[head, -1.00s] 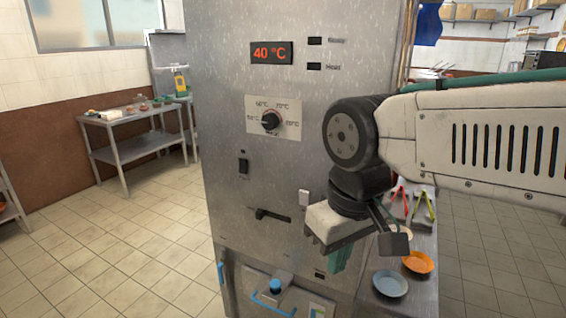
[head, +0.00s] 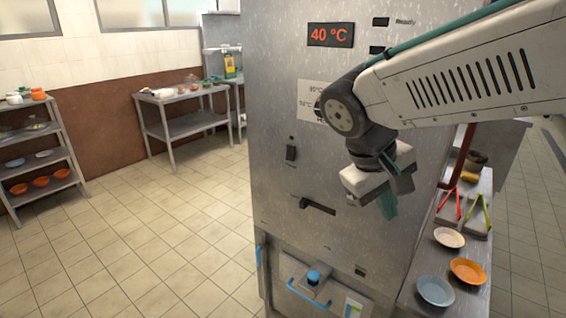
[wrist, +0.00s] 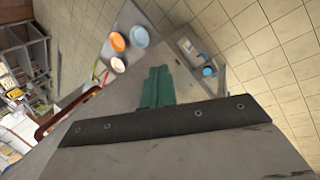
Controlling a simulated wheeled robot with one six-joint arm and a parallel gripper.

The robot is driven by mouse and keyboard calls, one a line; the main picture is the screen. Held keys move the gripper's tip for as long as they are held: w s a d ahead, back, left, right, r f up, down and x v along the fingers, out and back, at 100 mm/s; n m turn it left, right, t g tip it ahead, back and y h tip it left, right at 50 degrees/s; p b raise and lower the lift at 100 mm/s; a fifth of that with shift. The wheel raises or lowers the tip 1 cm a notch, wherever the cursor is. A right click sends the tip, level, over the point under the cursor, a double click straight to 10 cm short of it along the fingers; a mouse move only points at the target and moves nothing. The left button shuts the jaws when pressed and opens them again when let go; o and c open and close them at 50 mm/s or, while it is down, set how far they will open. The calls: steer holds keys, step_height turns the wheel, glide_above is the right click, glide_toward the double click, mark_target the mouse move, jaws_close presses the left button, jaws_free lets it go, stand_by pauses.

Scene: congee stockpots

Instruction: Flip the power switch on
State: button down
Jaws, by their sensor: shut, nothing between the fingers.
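The power switch (head: 291,153) is a small black rocker on the front of the tall steel machine (head: 290,215). It sits above the black handle slot and below the dial plate. Its label is too small to read, and I cannot tell its rocker position. My gripper (head: 387,207) has teal fingers that point down, to the right of the switch and a little lower, apart from it. The fingers are shut and empty; they also show in the wrist view (wrist: 157,88). The switch cannot be made out in the wrist view.
The red display (head: 331,35) reads 40 °C. My arm partly hides the dial plate (head: 309,98). A black handle (head: 318,206) and a blue-handled drawer (head: 312,290) are lower. A side counter holds bowls (head: 468,271) and tongs (head: 480,212). The floor at left is clear.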

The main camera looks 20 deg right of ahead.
mark_target(289, 159)
steer(key=w+a+f+n+t+h, duration=0.1)
steer(key=w+a+n+t+h, duration=0.2)
steer(key=w, duration=0.7)
steer(key=w+a+f+h, duration=0.15)
steer(key=w+h, duration=0.25)
steer(key=w, duration=0.6)
steer(key=w+a+f+n+t, duration=0.1)
steer(key=w+a+f+t, duration=0.2)
steer(key=w+a, duration=0.3)
steer(key=w+a+f+n+t+h, duration=0.1)
steer(key=w+a+f+n+t, duration=0.1)
steer(key=a, duration=0.5)
steer(key=w+f+t, duration=0.1)
steer(key=w+t, duration=0.1)
steer(key=w, duration=0.1)
steer(key=shift+w+a+n+h, duration=0.3)
steer(key=shift+w+a, duration=0.1)
steer(key=x, duration=1.4)
steer(key=shift+r, duration=0.1)
